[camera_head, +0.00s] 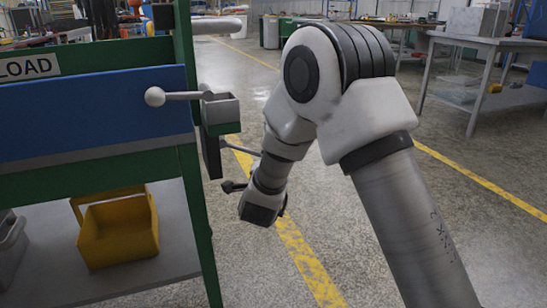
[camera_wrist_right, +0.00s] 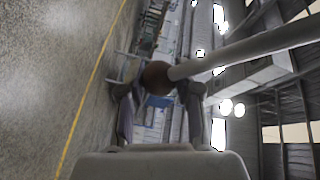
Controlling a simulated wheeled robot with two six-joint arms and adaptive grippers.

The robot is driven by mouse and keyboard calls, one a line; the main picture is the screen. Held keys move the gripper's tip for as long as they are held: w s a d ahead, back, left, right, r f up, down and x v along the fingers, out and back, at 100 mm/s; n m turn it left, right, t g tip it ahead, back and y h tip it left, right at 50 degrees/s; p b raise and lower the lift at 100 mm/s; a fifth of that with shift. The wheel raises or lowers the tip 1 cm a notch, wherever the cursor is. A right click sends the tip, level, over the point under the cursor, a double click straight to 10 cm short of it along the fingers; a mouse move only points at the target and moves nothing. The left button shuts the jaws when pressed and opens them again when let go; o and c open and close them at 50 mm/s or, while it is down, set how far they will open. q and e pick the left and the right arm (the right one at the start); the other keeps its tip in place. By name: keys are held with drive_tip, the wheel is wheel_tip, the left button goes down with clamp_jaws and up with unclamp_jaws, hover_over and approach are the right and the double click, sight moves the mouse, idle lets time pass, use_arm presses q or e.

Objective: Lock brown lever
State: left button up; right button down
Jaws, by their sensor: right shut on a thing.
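The brown lever has a round brown knob (camera_wrist_right: 157,77) on a grey rod (camera_wrist_right: 245,50) in the right wrist view. The knob sits between the two fingers of my right gripper (camera_wrist_right: 158,92), which is shut on it. In the head view a thin grey rod (camera_head: 238,149) runs from the side of the green frame toward my right wrist; its knob end is hidden there. My right gripper (camera_head: 234,187) is mostly hidden by its own wrist in the head view. My left gripper is not in view.
A grey ball-ended lever (camera_head: 155,96) sticks out at the blue panel (camera_head: 85,115) of the green-framed rack (camera_head: 195,200). A yellow bin (camera_head: 120,230) stands on its lower shelf. Workbenches (camera_head: 480,50) stand at the back right. The floor between is clear.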

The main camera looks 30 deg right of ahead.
drive_tip(key=shift+a+f, duration=0.1)
drive_tip(key=shift+f, duration=0.15)
drive_tip(key=c, duration=0.8)
unclamp_jaws()
drive_tip(key=shift+w+a, duration=0.2)
drive_tip(key=shift+a, duration=0.05)
drive_tip(key=shift+s, duration=0.1)
drive_tip(key=v, duration=0.7)
drive_tip(key=shift+s+a, duration=0.1)
drive_tip(key=shift+s, duration=0.05)
